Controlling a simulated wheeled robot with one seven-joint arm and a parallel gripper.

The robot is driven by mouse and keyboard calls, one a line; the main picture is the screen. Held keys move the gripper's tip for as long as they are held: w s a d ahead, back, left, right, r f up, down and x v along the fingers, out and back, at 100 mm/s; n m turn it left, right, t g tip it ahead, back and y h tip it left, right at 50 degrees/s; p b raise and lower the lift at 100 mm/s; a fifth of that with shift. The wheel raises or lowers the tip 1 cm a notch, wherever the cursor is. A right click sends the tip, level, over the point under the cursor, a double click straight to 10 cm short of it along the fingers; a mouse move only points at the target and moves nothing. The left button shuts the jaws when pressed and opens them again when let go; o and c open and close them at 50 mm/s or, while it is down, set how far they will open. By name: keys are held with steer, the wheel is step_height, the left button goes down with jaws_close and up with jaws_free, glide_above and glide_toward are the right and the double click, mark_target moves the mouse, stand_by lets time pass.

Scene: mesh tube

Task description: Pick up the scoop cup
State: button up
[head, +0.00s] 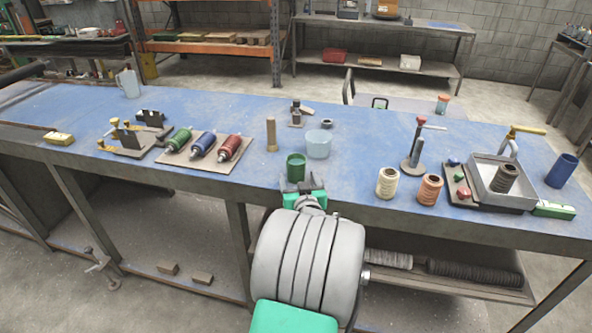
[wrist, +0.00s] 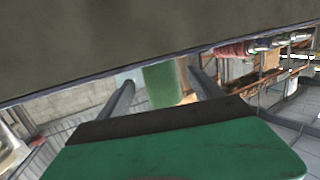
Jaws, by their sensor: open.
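A small dark-green cup (head: 296,167) stands upright near the front edge of the blue workbench. A pale, translucent blue cup (head: 319,144) stands just behind it to the right. I cannot tell by label which one is the scoop cup; the green one is nearest my gripper. My gripper (head: 304,187) is open and empty at the bench's front edge, just short of the green cup. In the wrist view, the green cup (wrist: 160,86) shows between my two fingers, beyond their tips, with the pale cup (wrist: 130,76) beside it. Contact is not visible.
A tan cylinder (head: 271,134) stands left of the cups. A board of coloured spools (head: 203,147) lies further left. Thread spools (head: 387,182) and a grey tray (head: 502,185) are to the right. The bench surface (head: 345,172) right of the green cup is clear.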

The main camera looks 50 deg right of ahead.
mark_target(298, 175)
steer(key=x, duration=0.4)
steer(key=shift+w+d+r+p, duration=0.15)
steer(key=shift+w+d+p, duration=0.1)
steer(key=shift+p, duration=0.15)
steer(key=c, duration=1.5)
steer(key=shift+r, duration=0.1)
steer(key=shift+c, duration=0.4)
steer(key=shift+r, duration=0.1)
